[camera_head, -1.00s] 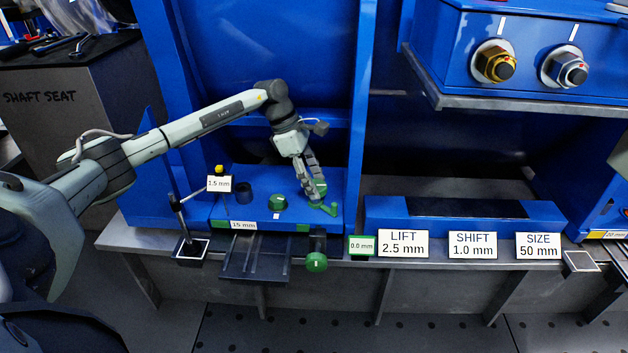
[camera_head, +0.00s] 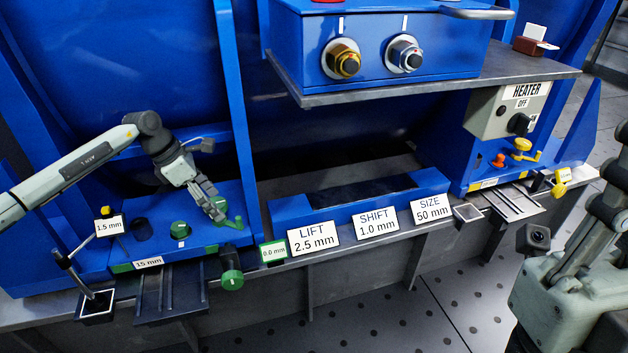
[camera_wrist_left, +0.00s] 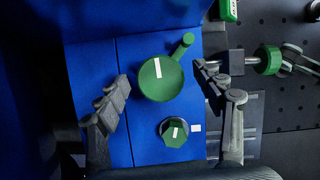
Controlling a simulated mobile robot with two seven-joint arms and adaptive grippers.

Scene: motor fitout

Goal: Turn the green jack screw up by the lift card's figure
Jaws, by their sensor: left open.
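A green round screw head with a white mark and a side crank handle (camera_wrist_left: 160,78), which I take as the jack screw, stands on the blue block at the left. It also shows partly behind my fingers in the head view (camera_head: 218,208). My left gripper (camera_head: 211,207) is over it, and the wrist view shows the open fingers (camera_wrist_left: 163,76) on either side of it, with apparent gaps. The lift card (camera_head: 313,239) reads LIFT 2.5 mm. A small green-framed display (camera_head: 273,252) reads 0.0 mm. My right gripper (camera_head: 606,203) is cut off at the right edge.
A green hex head (camera_head: 180,229) sits beside the crank screw, and a green knob (camera_head: 231,279) sticks out in front. A dial post with a 1.5 mm tag (camera_head: 109,226) stands left. SHIFT (camera_head: 376,223) and SIZE (camera_head: 431,209) cards stand right. A blue upright (camera_head: 236,120) rises behind.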

